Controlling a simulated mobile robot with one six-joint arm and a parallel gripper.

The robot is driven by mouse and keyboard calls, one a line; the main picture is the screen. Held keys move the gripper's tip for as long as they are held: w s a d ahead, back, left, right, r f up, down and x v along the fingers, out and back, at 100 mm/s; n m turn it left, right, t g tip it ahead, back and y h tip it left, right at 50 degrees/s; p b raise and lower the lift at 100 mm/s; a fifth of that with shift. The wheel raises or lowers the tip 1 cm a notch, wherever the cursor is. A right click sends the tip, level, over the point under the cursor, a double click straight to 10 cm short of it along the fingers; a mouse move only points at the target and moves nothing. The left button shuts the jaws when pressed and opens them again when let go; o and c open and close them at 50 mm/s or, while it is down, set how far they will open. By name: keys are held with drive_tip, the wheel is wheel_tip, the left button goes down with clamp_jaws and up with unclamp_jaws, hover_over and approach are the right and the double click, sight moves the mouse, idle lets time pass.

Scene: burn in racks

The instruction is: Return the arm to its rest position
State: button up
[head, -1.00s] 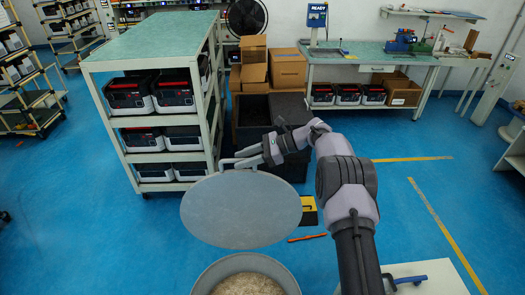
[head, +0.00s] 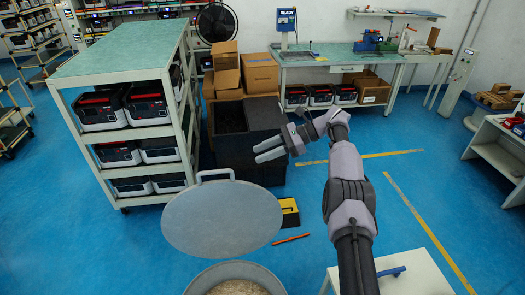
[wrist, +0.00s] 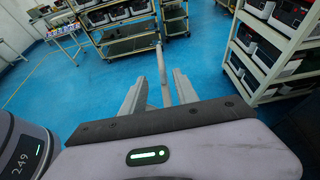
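My gripper (head: 268,149) is in the air in the head view, up and right of the round grey lid. Its fingers point left and are apart. In the wrist view my gripper (wrist: 160,97) has two separate pale fingers. A thin pale rod (wrist: 162,72) shows between them; I cannot tell whether it is part of the gripper. The grey lid (head: 222,219) stands raised behind an open round bin (head: 196,284) with tan, grainy contents. The lid's handle (head: 215,174) is at its top edge, clear of the gripper. My arm is bent above the floor.
A green-topped rack (head: 113,196) with several black-and-white units stands left. Dark crates (head: 262,115) and cardboard boxes (head: 260,73) stand behind the gripper. A workbench (head: 345,60) is at the back. A white surface (head: 415,270) is low at right. Blue floor is free right of my arm.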

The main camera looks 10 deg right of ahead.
drive_tip(key=s+a+r+n+h+b, duration=0.3)
drive_tip(key=r+b, duration=0.1)
drive_tip(key=r, duration=0.4)
drive_tip(key=s+a+r+n+t+h+b, duration=0.2)
drive_tip(key=s+r+n+h+b, duration=0.15)
drive_tip(key=s, duration=0.65)
drive_tip(key=s+f+n+t+h+b, duration=0.1)
drive_tip(key=s+f, duration=0.3)
drive_tip(key=s, duration=0.5)
drive_tip(key=s+d+f+n+t+h+b, duration=0.1)
drive_tip(key=s+f+n, duration=0.3)
drive_tip(key=s, duration=0.5)
drive_tip(key=s+f+n+t+h+b, duration=0.1)
drive_tip(key=s+f+n+h+b, duration=0.1)
drive_tip(key=s, duration=0.7)
wheel_tip(320, 180, down, 3)
drive_tip(key=shift+s+d+r+h+b, duration=0.15)
drive_tip(key=shift+s+r+h+b, duration=0.05)
drive_tip(key=shift+s+h+b, duration=0.25)
